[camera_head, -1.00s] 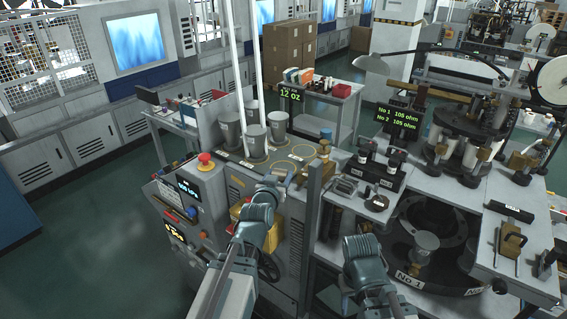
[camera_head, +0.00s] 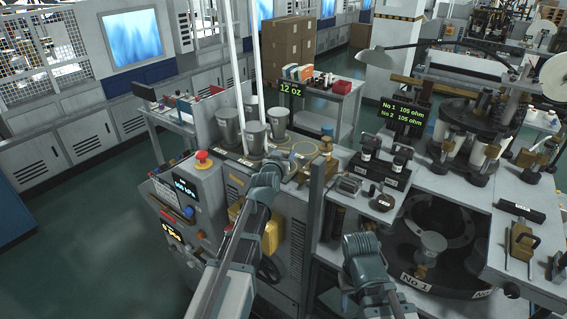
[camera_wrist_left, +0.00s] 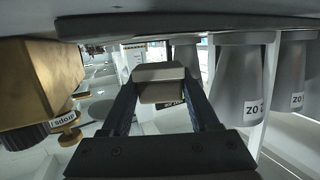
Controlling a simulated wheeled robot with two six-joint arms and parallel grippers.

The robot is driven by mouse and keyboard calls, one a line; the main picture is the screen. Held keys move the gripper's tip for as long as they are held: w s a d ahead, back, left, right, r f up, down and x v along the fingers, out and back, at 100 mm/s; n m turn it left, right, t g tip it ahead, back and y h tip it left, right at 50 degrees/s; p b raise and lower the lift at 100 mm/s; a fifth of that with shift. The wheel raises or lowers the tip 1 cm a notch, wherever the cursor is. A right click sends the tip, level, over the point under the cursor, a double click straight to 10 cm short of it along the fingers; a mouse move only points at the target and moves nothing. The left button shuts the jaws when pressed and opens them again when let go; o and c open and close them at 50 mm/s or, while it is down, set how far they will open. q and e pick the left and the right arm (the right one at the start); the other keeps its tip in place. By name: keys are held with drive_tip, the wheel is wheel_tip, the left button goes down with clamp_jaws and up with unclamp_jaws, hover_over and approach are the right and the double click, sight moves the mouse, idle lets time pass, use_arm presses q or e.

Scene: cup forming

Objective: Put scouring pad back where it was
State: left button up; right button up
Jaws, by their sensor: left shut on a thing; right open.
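My left gripper (camera_head: 268,172) is over the front edge of the cup machine's top, near the grey cups. In the left wrist view its two fingers are closed on a small block-like piece, pale grey and tan, which I take to be the scouring pad (camera_wrist_left: 160,92). In the head view my own wrist hides the pad, and I cannot tell whether it touches the surface. My right gripper (camera_head: 362,250) is low in front of the right-hand bench, away from the pad; its fingertips are hard to make out, and no held thing shows.
Several grey cups (camera_head: 253,137) stand just behind the left gripper; they show inverted in the wrist view (camera_wrist_left: 238,85). A brass block (camera_wrist_left: 40,85) is left in that view. A grey post (camera_head: 317,200) separates the arms. A red stop button (camera_head: 203,156) is left.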

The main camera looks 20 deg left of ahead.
use_arm(q)
drive_tip(key=shift+s+d+f+b, duration=0.1)
drive_tip(key=shift+s+f+b, duration=0.1)
drive_tip(key=shift+f+b, duration=0.75)
use_arm(e)
drive_tip(key=shift+s+d+f+p, duration=0.15)
drive_tip(key=shift+f+p, duration=0.15)
drive_tip(key=shift+f, duration=1)
use_arm(q)
drive_tip(key=shift+f, duration=0.3)
drive_tip(key=shift+f, duration=0.15)
drive_tip(key=o, duration=1.3)
drive_tip(key=shift+o, duration=0.2)
use_arm(e)
drive_tip(key=shift+f, duration=0.15)
use_arm(q)
drive_tip(key=shift+r, duration=0.2)
drive_tip(key=shift+s+r, duration=0.1)
drive_tip(key=shift+s, duration=0.1)
drive_tip(key=p+v, duration=0.2)
drive_tip(key=v, duration=0.9)
drive_tip(key=shift+s, duration=0.35)
use_arm(e)
wheel_tip(320, 180, up, 3)
drive_tip(key=shift+f, duration=0.1)
